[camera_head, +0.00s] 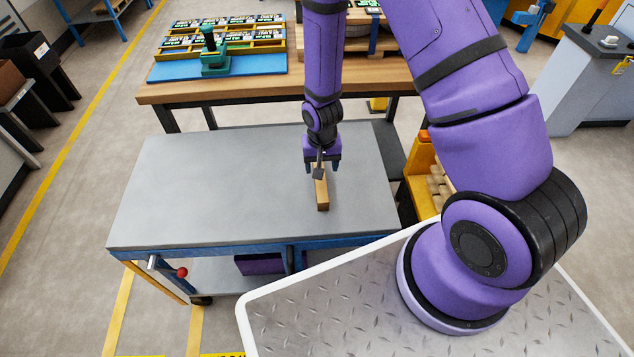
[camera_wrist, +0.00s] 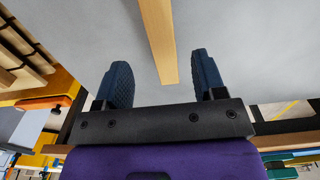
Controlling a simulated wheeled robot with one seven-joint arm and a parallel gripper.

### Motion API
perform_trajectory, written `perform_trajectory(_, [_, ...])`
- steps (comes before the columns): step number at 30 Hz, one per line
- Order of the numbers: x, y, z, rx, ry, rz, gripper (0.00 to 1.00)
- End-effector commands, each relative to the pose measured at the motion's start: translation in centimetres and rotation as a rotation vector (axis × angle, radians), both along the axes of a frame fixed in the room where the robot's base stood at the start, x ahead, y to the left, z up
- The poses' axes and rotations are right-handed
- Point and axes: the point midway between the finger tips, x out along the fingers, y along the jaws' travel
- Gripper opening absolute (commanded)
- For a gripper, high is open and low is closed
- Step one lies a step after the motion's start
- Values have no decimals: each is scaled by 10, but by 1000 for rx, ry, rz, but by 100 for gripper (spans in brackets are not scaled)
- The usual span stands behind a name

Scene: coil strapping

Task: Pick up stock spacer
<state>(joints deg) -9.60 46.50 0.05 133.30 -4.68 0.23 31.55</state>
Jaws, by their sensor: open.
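The stock spacer (camera_head: 322,194) is a light wooden bar lying on the grey top of a cart (camera_head: 210,190), near its right side. My gripper (camera_head: 322,167) is over the far end of the bar, pointing down. In the wrist view the spacer (camera_wrist: 158,38) reaches from the top edge toward the space between my two open fingers (camera_wrist: 162,82), with clear gaps on both sides. I see no contact between fingers and bar. The exact height of the fingers above the cart top is hard to tell.
A wooden workbench (camera_head: 180,97) stands behind the cart, with a blue mat (camera_head: 180,72), a green tool (camera_head: 213,58) and trays of boxes (camera_head: 255,40). A yellow container (camera_head: 421,180) with wooden pieces is right of the cart. The cart top's left and middle are clear.

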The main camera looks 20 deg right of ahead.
Motion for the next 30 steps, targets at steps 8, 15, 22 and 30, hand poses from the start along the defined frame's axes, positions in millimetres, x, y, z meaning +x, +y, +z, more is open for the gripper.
perform_trajectory(8, [0,0,-24,0,0,1,64])
perform_trajectory(15, [2,1,-44,-1,3,0,64])
perform_trajectory(22, [4,1,-70,-1,1,0,64])
perform_trajectory(30, [5,1,-77,0,-1,0,64])
